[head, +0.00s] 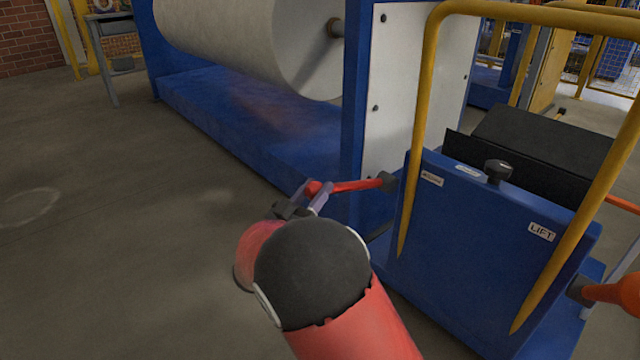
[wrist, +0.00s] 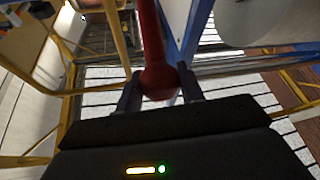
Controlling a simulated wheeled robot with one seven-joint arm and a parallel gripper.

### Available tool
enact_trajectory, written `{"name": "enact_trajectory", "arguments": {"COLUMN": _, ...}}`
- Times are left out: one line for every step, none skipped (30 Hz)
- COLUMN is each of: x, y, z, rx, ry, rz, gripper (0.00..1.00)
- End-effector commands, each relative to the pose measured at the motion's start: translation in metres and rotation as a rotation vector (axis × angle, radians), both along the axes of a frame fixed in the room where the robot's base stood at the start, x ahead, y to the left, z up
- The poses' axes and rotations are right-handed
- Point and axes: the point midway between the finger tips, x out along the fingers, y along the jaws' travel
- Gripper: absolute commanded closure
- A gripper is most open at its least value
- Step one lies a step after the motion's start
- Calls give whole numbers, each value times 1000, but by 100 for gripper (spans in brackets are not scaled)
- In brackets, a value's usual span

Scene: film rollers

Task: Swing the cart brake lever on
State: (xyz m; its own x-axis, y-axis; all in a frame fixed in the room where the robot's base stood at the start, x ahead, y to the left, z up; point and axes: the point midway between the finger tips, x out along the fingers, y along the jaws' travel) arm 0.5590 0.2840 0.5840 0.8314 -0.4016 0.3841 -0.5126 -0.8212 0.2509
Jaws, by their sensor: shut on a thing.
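The cart (head: 480,245) is a blue box with yellow handle rails, at the right in the head view. A red lever (head: 352,186) sticks out to the left from a dark pivot on the cart's left side, nearly level. My gripper (head: 312,193) is shut on the lever's rounded outer end. In the wrist view the red lever (wrist: 152,50) runs up from between the two fingers of my gripper (wrist: 160,88). My arm hides part of the floor and the cart's lower left corner.
A large pale roll (head: 235,40) sits in a blue machine frame (head: 250,125) behind the lever. Yellow rails (head: 424,110) rise beside the lever. Another orange-red handle (head: 612,292) is at the far right. The floor at left is clear.

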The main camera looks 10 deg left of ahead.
Motion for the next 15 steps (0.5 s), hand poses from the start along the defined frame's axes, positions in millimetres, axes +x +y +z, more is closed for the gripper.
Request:
{"name": "enact_trajectory", "arguments": {"x": -1, "y": 2, "z": -7, "rx": 1, "ry": 4, "rz": 2, "gripper": 100}}
{"name": "enact_trajectory", "arguments": {"x": -2, "y": 2, "z": -8, "rx": 1, "ry": 4, "rz": 2, "gripper": 100}}
{"name": "enact_trajectory", "arguments": {"x": -2, "y": 2, "z": -10, "rx": 1, "ry": 4, "rz": 2, "gripper": 100}}
{"name": "enact_trajectory", "arguments": {"x": -2, "y": 2, "z": -11, "rx": 1, "ry": 4, "rz": 2, "gripper": 100}}
{"name": "enact_trajectory", "arguments": {"x": -2, "y": 3, "z": -12, "rx": 1, "ry": 4, "rz": 2, "gripper": 100}}
{"name": "enact_trajectory", "arguments": {"x": -3, "y": 3, "z": -13, "rx": 1, "ry": 4, "rz": 2, "gripper": 100}}
{"name": "enact_trajectory", "arguments": {"x": -3, "y": 3, "z": -13, "rx": 1, "ry": 4, "rz": 2, "gripper": 100}}
{"name": "enact_trajectory", "arguments": {"x": -3, "y": 3, "z": -14, "rx": 1, "ry": 5, "rz": 2, "gripper": 100}}
{"name": "enact_trajectory", "arguments": {"x": -3, "y": 3, "z": -14, "rx": 0, "ry": 5, "rz": 2, "gripper": 100}}
{"name": "enact_trajectory", "arguments": {"x": -3, "y": 3, "z": -15, "rx": 0, "ry": 5, "rz": 2, "gripper": 100}}
{"name": "enact_trajectory", "arguments": {"x": -3, "y": 3, "z": -15, "rx": 1, "ry": 6, "rz": 2, "gripper": 100}}
{"name": "enact_trajectory", "arguments": {"x": -3, "y": 3, "z": -15, "rx": 0, "ry": 7, "rz": 2, "gripper": 100}}
{"name": "enact_trajectory", "arguments": {"x": -3, "y": 3, "z": -15, "rx": 0, "ry": 7, "rz": 2, "gripper": 100}}
{"name": "enact_trajectory", "arguments": {"x": -4, "y": 3, "z": -16, "rx": 0, "ry": 8, "rz": 2, "gripper": 100}}
{"name": "enact_trajectory", "arguments": {"x": -4, "y": 3, "z": -16, "rx": -1, "ry": 9, "rz": 3, "gripper": 100}}
